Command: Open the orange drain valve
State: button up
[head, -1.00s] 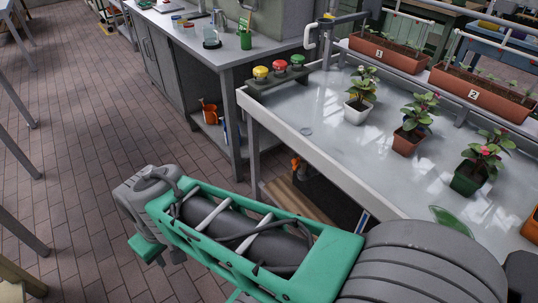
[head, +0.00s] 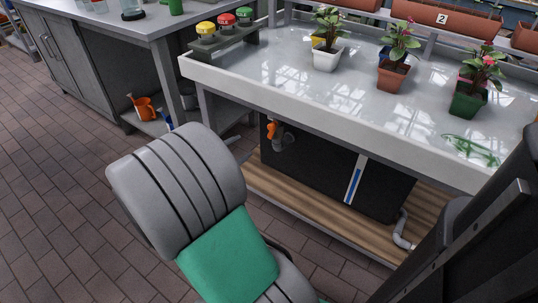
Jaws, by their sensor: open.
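The orange drain valve (head: 271,130) shows in the head view under the left part of the white flood table (head: 300,112). It sits on a grey pipe (head: 285,141) in front of a black tank (head: 330,170). The valve is small here, and I cannot tell which way its handle is turned. My grey and green arm fills the lower middle of the view, in front of and below the valve. My gripper is outside the view.
The black tank stands on a wooden slatted shelf (head: 292,208). A grey workbench (head: 120,28) stands at left. The brick floor (head: 60,190) at left is clear.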

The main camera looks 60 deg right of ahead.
aim_at(270, 128)
jog(key=s+d+n+h+b, duration=0.1)
jog(key=d+n, duration=0.1)
jog(key=d, duration=0.1)
jog(key=s+d+n+g+h+b, duration=0.1)
jog(key=s+d+n+b, duration=0.1)
jog(key=d, duration=0.2)
jog(key=s+d+n+h+b, duration=0.1)
jog(key=d+n+h, duration=0.1)
jog(key=d, duration=0.2)
jog(key=shift+s+r, duration=0.25)
jog(key=shift+s, duration=0.05)
jog(key=shift+d+r, duration=0.1)
jog(key=shift+d, duration=0.3)
grip_shut()
dwell(0.5)
